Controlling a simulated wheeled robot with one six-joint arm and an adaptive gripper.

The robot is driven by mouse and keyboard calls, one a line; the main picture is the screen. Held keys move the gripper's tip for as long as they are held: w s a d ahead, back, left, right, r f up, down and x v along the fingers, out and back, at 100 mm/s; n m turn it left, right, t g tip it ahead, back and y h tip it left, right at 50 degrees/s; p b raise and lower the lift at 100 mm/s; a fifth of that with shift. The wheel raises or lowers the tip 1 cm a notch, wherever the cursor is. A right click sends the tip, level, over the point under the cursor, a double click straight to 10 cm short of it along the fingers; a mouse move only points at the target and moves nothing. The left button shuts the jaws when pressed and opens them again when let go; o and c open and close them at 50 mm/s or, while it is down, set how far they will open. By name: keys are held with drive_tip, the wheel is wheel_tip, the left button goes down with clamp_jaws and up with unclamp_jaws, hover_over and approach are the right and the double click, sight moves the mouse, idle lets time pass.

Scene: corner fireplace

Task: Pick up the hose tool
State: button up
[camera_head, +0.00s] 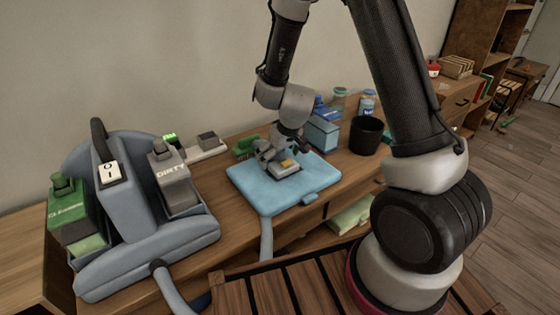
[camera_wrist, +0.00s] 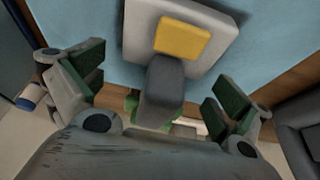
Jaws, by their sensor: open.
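The hose tool (camera_head: 287,168) has a pale grey, flat head with a yellow patch and lies on the light blue tray (camera_head: 318,173). In the wrist view its head (camera_wrist: 205,62) is at the top and its dark grey handle (camera_wrist: 163,85) points towards my gripper. My gripper (camera_wrist: 157,90) is open, with a green-padded finger on each side of the handle and a visible gap to both. In the head view my gripper (camera_head: 272,153) is low over the tray at the tool; the wrist partly hides the handle.
A blue-grey machine (camera_head: 150,250) with a green tank (camera_head: 72,208) and a grey "DIRTY" tank (camera_head: 172,175) stands left. A green brush (camera_head: 245,146) lies behind the tray. A blue box (camera_head: 322,132) and black cup (camera_head: 366,136) stand behind right. A hose (camera_head: 266,238) hangs in front.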

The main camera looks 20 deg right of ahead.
drive_tip(key=c, duration=1.3)
drive_tip(key=shift+r, duration=0.15)
drive_tip(key=shift+c, duration=0.2)
